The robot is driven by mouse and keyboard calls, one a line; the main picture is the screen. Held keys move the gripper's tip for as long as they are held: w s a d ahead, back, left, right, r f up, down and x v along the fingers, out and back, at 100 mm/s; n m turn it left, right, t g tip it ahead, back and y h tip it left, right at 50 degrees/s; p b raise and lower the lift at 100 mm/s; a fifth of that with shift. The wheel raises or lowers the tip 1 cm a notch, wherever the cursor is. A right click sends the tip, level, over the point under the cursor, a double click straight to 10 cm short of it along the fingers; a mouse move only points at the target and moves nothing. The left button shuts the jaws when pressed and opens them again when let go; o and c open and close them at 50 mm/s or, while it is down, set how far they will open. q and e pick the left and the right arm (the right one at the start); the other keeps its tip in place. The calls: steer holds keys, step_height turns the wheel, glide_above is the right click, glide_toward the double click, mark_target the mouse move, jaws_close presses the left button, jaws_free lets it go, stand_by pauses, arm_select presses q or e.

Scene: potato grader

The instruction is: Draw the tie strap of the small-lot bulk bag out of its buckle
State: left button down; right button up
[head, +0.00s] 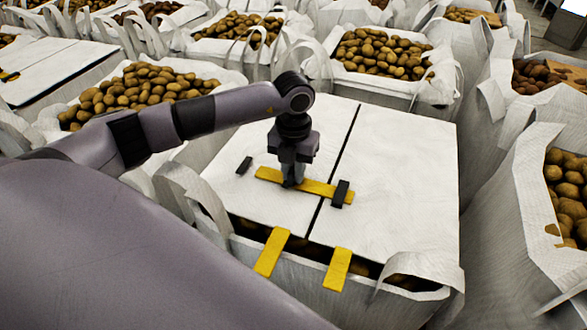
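The small-lot bulk bag (420,165) stands in front of me, its top covered by two white flaps with a dark gap between them. The yellow tie strap (316,187) lies across this gap. Its right part passes through a black buckle (341,193) on the right flap, and a short yellow end shows beyond it. My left gripper (292,184) points down with its fingertips at the strap, left of the buckle and gap. The fingers hide part of the strap, and I cannot tell whether they close on it. My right gripper is not in view.
A second black piece (244,165) lies on the left flap. Two yellow straps (272,252) and (337,268) hang over the near edge, where potatoes show beneath. Open bags of potatoes (382,52) stand close behind and at the right (566,195). Loose handle loops stick up around the bag.

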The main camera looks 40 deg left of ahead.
mark_target(263, 172)
arm_select(q)
steer(key=a, duration=0.2)
steer(key=s+a, duration=0.1)
steer(key=a, duration=0.4)
steer(key=shift+s+a, duration=0.15)
steer(key=shift+s, duration=0.2)
steer(key=c, duration=1.1)
jaws_free()
steer(key=shift+a, duration=0.1)
steer(key=shift+r, duration=0.1)
steer(key=shift+r, duration=0.35)
step_height(263, 172, up, 6)
steer(key=shift+r+b, duration=0.15)
steer(key=shift+b, duration=0.2)
steer(key=shift+s, duration=0.1)
